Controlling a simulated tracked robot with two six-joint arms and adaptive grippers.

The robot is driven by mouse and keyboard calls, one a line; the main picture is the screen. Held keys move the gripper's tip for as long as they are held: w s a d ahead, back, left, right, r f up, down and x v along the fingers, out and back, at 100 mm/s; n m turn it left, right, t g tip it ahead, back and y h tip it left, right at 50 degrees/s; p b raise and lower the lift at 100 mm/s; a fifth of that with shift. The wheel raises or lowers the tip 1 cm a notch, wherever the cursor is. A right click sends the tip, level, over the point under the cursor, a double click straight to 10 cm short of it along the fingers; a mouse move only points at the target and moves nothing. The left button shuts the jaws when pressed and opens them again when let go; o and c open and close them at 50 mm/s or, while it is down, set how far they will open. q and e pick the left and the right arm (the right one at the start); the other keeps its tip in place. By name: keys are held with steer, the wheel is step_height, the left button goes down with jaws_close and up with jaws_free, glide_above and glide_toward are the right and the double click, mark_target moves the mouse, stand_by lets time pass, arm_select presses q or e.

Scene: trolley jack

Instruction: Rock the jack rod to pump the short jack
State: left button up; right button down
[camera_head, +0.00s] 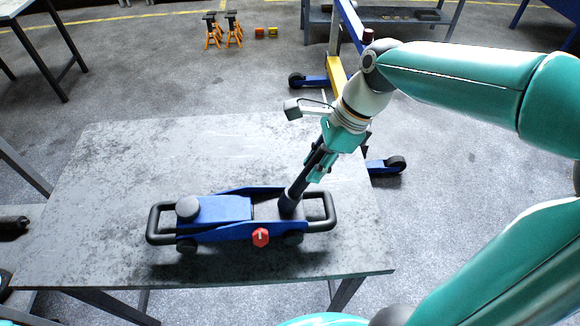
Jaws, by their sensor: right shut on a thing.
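The blue trolley jack (225,216) sits on the grey table, with a black bar handle at each end. Its round dark saddle (188,207) is near the left end, low over the body. A red knob (261,237) shows on its near side. The dark jack rod (296,190) rises from the right part of the jack and tilts up to the right. My right gripper (318,163) is shut on the upper part of the rod; the fingers partly hide it. My left gripper is not in view.
The grey table (110,180) has bare room behind and left of the jack. Orange stands (213,32) are on the floor at the back. A blue and yellow wheeled frame (338,75) stands behind my right arm. A side bench is at upper left.

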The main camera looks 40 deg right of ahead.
steer(key=shift+s+a+f, duration=0.1)
steer(key=shift+s+f, duration=0.05)
steer(key=p, duration=0.1)
steer(key=a+r+h+p, duration=0.1)
steer(key=p, duration=0.1)
steer(key=shift+w+a+g, duration=0.15)
steer(key=shift+w+g, duration=0.2)
steer(key=shift+g, duration=0.05)
steer(key=shift+w+a+p, duration=0.15)
steer(key=shift+a+p, duration=0.15)
steer(key=shift+p, duration=0.5)
steer(key=shift+w+f+h, duration=0.1)
steer(key=shift+f+h, duration=0.05)
steer(key=shift+h, duration=0.15)
steer(key=shift+a, duration=0.1)
